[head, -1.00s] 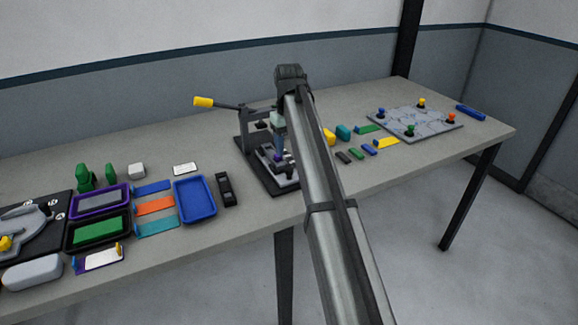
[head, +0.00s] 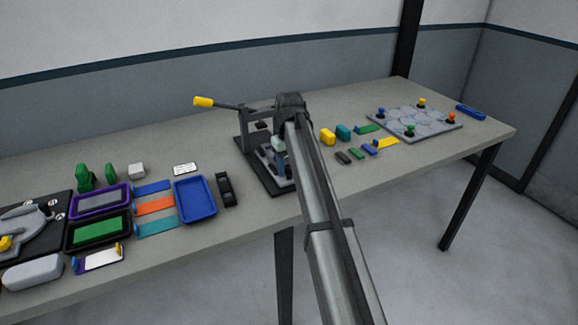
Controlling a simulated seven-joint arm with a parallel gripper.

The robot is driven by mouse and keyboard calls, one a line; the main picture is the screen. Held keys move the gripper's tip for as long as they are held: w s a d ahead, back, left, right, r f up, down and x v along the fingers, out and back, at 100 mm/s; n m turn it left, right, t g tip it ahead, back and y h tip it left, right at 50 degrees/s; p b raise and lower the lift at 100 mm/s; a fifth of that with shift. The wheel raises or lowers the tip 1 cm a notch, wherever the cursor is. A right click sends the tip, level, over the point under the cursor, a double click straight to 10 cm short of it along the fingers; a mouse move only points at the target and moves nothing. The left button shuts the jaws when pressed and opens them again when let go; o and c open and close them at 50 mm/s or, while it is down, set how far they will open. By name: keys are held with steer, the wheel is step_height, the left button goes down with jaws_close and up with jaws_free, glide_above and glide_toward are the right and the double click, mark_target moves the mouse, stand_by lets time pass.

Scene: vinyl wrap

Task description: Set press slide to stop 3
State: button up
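The press (head: 247,160) stands on the table near the middle, with a dark base, a grey upright frame and a lever ending in a yellow grip (head: 203,102). A grey slide part (head: 266,158) shows low on the press, partly covered by my arm. Its stop marks are too small to read. My gripper (head: 282,160) is down at the slide, right of the press frame. Its fingers are mostly hidden by my arm and too small to tell whether they are open or touching the slide.
Left of the press are a small black tool (head: 226,190), a blue tray (head: 194,199) and coloured strips.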

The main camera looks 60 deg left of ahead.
jaws_close()
stand_by(0.4)
steer(key=a, duration=1.5)
steer(key=shift+a, duration=0.1)
steer(key=shift+o, duration=0.8)
jaws_free()
steer(key=shift+r, duration=0.1)
step_height(320, 180, up, 14)
